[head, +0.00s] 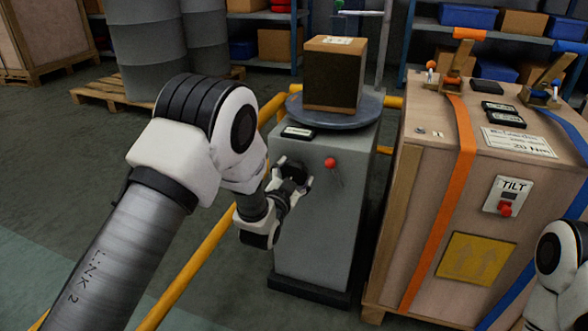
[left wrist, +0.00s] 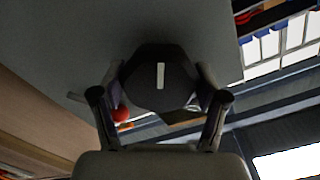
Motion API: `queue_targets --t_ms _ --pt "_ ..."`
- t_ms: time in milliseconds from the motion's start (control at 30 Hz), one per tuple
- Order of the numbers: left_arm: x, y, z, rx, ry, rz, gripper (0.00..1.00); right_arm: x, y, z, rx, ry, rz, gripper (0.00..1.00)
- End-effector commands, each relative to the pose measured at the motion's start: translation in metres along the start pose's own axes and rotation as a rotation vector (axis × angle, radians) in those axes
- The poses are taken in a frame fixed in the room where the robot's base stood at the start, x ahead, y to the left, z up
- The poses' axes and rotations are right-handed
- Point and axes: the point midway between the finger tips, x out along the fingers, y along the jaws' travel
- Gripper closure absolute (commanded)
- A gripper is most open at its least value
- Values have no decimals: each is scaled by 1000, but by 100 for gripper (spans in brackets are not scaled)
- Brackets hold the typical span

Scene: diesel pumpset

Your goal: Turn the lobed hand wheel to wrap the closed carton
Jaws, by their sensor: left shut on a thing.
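The closed carton (head: 333,78) stands on the round grey turntable (head: 362,115) on top of the grey machine cabinet (head: 345,225). Its sides look dark and its top is brown with a white label. The lobed hand wheel (left wrist: 160,80) is dark with a white mark, upright in the left wrist view. My left gripper (head: 290,180) is at the cabinet's front face, shut on the hand wheel, with one finger on each side of it (left wrist: 160,110). The gripper hides most of the wheel in the head view. My right gripper is out of view; only part of my right arm shows.
A red-knobbed lever (head: 330,163) sticks out close to the right of my left gripper. A large wooden crate (head: 480,190) with orange and blue straps stands to the right. Yellow rails (head: 215,245) run beside the cabinet. Grey drums (head: 150,45) stand on a pallet behind.

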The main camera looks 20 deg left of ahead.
Motion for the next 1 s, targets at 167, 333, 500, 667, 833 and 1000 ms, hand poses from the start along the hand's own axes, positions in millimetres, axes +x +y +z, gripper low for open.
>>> queue_targets --t_ms 167,333,500,667,833,1000 --pt "1 -2 -4 163 2 -2 62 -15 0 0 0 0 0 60" --pt "0 -2 -3 325 1 -2 62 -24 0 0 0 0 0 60" --pt "1 -2 -3 483 2 -3 62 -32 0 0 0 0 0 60" --pt "1 -2 -3 615 2 -3 62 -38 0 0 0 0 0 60" --pt "1 -2 -2 724 1 -3 62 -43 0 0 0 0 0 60" --pt "0 -1 -1 794 1 -3 62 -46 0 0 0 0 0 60"
